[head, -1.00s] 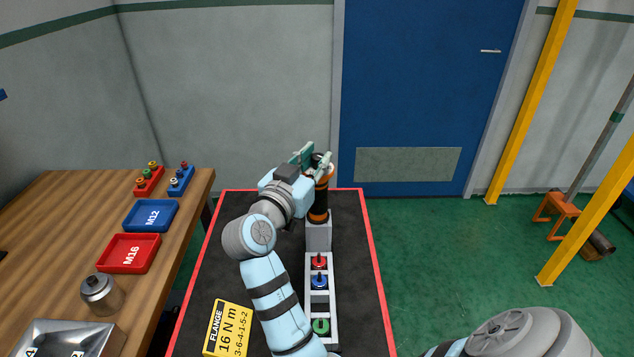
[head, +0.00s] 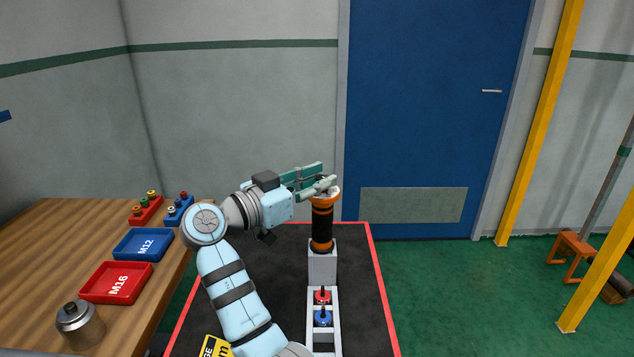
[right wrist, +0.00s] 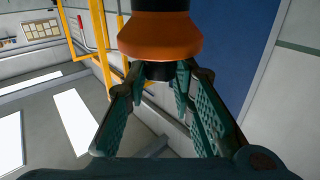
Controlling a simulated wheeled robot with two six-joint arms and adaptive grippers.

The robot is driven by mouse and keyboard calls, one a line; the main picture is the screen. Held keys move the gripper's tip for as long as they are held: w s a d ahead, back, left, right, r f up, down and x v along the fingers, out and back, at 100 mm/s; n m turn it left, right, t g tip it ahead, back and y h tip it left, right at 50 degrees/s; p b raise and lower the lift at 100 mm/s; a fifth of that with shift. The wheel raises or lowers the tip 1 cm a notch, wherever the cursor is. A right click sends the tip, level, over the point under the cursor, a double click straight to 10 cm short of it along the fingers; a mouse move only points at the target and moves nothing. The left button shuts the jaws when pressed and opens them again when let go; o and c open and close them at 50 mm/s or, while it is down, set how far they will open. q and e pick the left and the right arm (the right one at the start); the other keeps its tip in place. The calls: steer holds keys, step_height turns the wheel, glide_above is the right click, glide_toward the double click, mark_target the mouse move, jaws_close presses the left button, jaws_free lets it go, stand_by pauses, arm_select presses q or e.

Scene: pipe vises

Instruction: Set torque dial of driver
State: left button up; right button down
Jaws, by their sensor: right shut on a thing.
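The torque driver (head: 322,225) stands upright on a grey block (head: 322,264), with a black body and orange bands. My right gripper (head: 328,177) reaches in from the left at the driver's top end and is shut on it. In the right wrist view, the driver's wide orange collar (right wrist: 160,38) fills the upper middle, and a black stub (right wrist: 160,71) beyond it sits between the fingers. I cannot read any dial marking. My left gripper is not in view.
A white rack (head: 337,312) with red (head: 322,297) and blue (head: 323,317) pieces stands in front of the block. The wooden bench (head: 40,270) at left holds a red M16 tray (head: 100,294), a blue M12 tray (head: 128,254) and a metal canister (head: 78,318).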

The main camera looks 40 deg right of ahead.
steer(key=shift+f, duration=0.1)
steer(key=c, duration=1.4)
jaws_free()
steer(key=shift+o, duration=0.2)
step_height(320, 180, up, 10)
steer(key=shift+d, duration=0.1)
